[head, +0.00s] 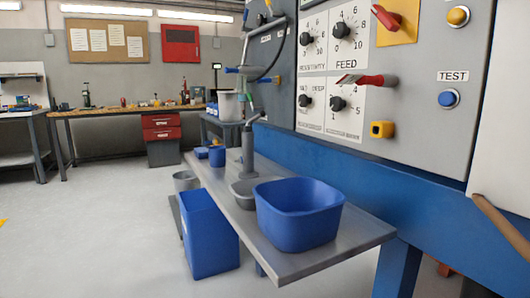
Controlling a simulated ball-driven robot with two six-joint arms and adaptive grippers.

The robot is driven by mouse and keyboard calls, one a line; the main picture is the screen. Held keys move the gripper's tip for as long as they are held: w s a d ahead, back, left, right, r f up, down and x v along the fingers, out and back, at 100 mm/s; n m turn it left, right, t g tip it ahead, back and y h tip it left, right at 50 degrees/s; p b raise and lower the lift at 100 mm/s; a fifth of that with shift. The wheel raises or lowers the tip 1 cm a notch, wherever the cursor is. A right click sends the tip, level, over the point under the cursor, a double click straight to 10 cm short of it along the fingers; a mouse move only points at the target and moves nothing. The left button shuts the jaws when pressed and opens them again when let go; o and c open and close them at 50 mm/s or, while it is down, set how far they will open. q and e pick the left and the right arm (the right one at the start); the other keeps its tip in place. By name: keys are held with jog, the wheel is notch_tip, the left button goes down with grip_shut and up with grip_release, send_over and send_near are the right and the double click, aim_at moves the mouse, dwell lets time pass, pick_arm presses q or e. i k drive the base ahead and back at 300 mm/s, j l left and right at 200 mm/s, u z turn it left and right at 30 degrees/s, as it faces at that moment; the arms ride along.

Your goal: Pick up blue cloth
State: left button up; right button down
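I cannot make out a blue cloth for certain. A small, low blue item (201,153) lies at the far end of the grey metal shelf (330,251), left of a small blue cup (217,156). It is too small to tell whether it is cloth. A large blue tub (299,213) stands on the near end of the shelf, and its visible inside looks empty. Neither of my grippers is in view.
A grey bowl (245,193) sits behind the tub. A tall blue bin (208,236) stands on the floor beside the shelf. A control panel (425,80) with knobs rises at the right. A workbench (110,112) stands far back.

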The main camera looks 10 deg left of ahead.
aim_at(201, 153)
jog(key=u, duration=0.8)
jog(key=z, duration=3.3)
jog(key=u, duration=3.3)
jog(key=i+j+u, duration=0.1)
jog(key=i+j, duration=0.2)
jog(key=i, duration=0.15)
